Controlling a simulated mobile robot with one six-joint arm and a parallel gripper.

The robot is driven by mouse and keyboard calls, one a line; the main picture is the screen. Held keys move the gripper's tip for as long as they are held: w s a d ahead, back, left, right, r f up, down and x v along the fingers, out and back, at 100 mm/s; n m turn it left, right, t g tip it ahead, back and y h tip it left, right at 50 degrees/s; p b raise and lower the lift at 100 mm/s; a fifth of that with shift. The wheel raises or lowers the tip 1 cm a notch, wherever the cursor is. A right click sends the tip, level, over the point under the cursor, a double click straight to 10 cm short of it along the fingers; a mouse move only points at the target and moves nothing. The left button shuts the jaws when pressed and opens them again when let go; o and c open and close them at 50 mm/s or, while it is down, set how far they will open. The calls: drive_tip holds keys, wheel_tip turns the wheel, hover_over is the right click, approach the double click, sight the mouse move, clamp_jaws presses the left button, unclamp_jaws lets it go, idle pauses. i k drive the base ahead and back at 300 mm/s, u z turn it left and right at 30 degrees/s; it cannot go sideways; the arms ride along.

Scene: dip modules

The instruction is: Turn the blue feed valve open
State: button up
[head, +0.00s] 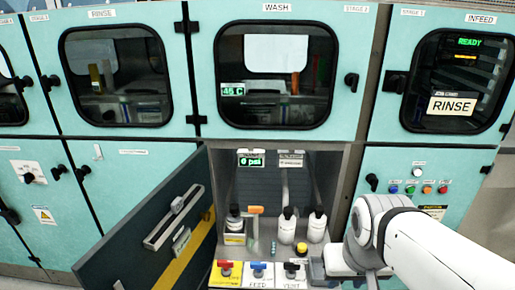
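The blue feed valve (258,267) has a small blue handle on a white plate marked FEED, at the front of the open lower bay. Its handle looks like a short crossbar; I cannot tell the exact angle. A red-handled valve (226,267) on a yellow plate is just left of it, and a black-handled vent valve (291,269) is just right. A green display (251,161) above reads 0 psi. My white arm comes in from the right. My gripper (322,269) appears at the lower right of the valves, apart from the blue handle; its fingers are not clear.
An open dark door (130,255) with a yellow stripe hangs left of the bay. White bottles (287,226) with black caps and a dark-capped bottle (234,218) stand behind the valves. A panel of coloured buttons (417,188) is on the right. The space above the valve handles looks narrow.

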sight(259, 265)
drive_tip(key=z, duration=0.1)
drive_tip(key=k, duration=0.5)
drive_tip(key=u, duration=1.15)
drive_tip(key=i, duration=1)
drive_tip(key=z, duration=1.55)
